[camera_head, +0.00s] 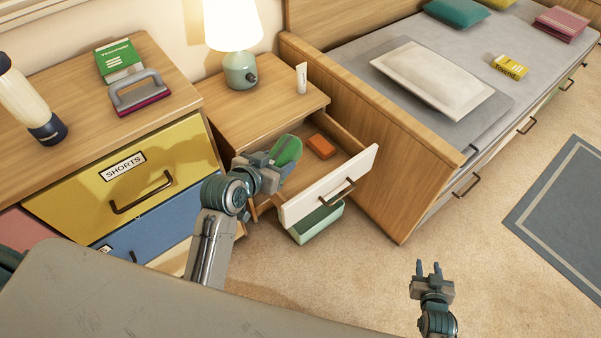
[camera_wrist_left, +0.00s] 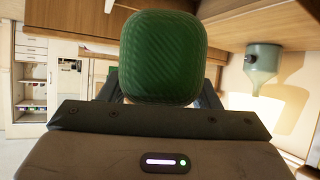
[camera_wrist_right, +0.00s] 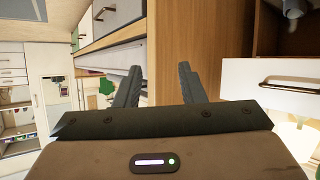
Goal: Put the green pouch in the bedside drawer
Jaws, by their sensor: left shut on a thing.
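The green pouch (camera_head: 287,150) is held in my left gripper (camera_head: 272,165), at the left side of the open bedside drawer (camera_head: 325,190). In the left wrist view the pouch (camera_wrist_left: 163,58) fills the space between the fingers, which are shut on it. The drawer has a white front with a dark handle and is pulled out of the wooden bedside table (camera_head: 262,105). An orange item (camera_head: 321,146) lies inside it. My right gripper (camera_head: 430,270) is open and empty above the carpet at the lower right; its spread fingers show in the right wrist view (camera_wrist_right: 157,88).
A pale green bin (camera_head: 316,222) stands on the floor under the drawer. A lamp (camera_head: 240,70) and a white tube (camera_head: 301,77) stand on the bedside table. The bed (camera_head: 370,130) closes off the drawer's right side. A dresser (camera_head: 120,175) stands left. Carpet lies open at right.

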